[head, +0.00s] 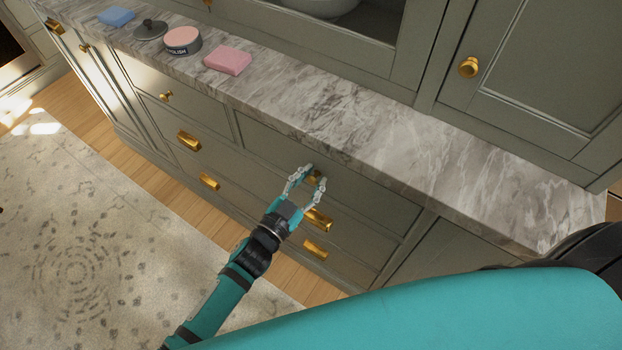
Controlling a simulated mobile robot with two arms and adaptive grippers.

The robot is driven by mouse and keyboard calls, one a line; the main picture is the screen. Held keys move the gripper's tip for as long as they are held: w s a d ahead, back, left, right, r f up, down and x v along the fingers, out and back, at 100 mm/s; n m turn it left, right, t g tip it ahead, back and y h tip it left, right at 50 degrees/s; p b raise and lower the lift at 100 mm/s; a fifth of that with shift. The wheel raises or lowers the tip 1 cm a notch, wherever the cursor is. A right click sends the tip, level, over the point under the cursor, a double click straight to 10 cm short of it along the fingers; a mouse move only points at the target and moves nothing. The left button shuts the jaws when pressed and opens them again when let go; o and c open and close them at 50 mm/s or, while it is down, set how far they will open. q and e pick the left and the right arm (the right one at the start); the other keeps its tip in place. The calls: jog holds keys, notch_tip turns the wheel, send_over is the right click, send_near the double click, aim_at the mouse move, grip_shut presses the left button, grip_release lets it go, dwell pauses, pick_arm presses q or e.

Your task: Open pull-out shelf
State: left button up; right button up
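A grey-green cabinet (270,155) runs under a marble worktop, with drawers that all look shut. Which part is the pull-out shelf is not clear. My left gripper (315,175) is in front of the upper right drawer (255,140). Its two fingers are apart, with a small gold knob (314,178) showing between the tips. I cannot tell whether the fingers touch the knob. Gold handles of lower drawers show just below, one (318,220) close to the gripper and another (315,250) lower. My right gripper is not in view.
On the marble worktop (400,150) lie a pink folded cloth (228,61), a round tin (183,41), a dark lid (150,30) and a blue cloth (116,16). Wooden floor and a patterned rug (90,220) lie clear in front of the drawers.

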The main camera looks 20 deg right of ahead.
pick_arm(q)
grip_shut()
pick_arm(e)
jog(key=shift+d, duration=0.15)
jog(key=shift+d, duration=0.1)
